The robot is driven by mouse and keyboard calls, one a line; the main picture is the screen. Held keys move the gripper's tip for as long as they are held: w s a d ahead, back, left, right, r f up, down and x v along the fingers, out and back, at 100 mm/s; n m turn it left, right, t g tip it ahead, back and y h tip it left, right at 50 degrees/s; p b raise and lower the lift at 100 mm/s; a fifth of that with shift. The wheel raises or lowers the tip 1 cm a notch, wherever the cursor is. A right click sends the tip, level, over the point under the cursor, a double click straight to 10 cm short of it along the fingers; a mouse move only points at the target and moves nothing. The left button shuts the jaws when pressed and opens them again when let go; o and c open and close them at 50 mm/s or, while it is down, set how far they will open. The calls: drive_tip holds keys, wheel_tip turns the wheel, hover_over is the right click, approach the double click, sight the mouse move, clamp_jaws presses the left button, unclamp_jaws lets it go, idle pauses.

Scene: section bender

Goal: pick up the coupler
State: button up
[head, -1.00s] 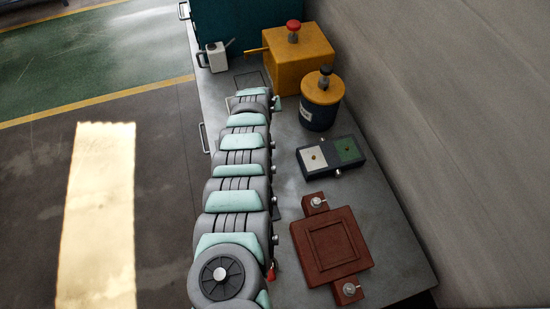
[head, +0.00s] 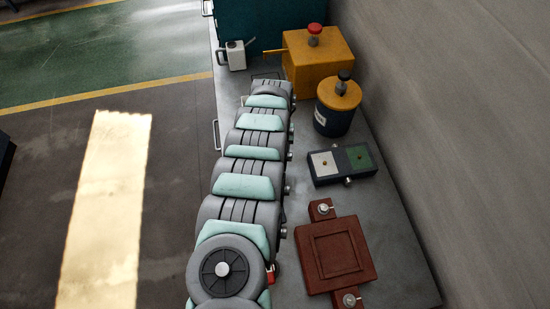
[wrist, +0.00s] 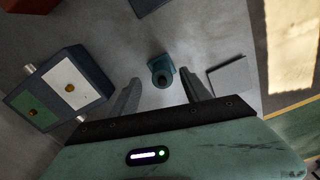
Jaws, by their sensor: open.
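A small teal piece with a round dark opening, which looks like the coupler (wrist: 161,72), lies on the grey bench in the wrist view. My gripper (wrist: 163,90) is open and empty, with one finger to each side of the picture and the teal piece between and just beyond the fingertips. I cannot tell how high the fingers are above the bench. In the head view my arm covers that spot, and neither the teal piece nor my gripper can be made out.
A grey wall (head: 470,120) bounds the right side.

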drive_tip(key=shift+w+f, duration=0.1)
drive_tip(key=shift+f, duration=1.05)
drive_tip(key=shift+a+f+b, duration=0.15)
drive_tip(key=shift+f+b, duration=0.95)
drive_tip(key=shift+f, duration=0.7)
drive_tip(key=shift+r, duration=0.1)
clamp_jaws()
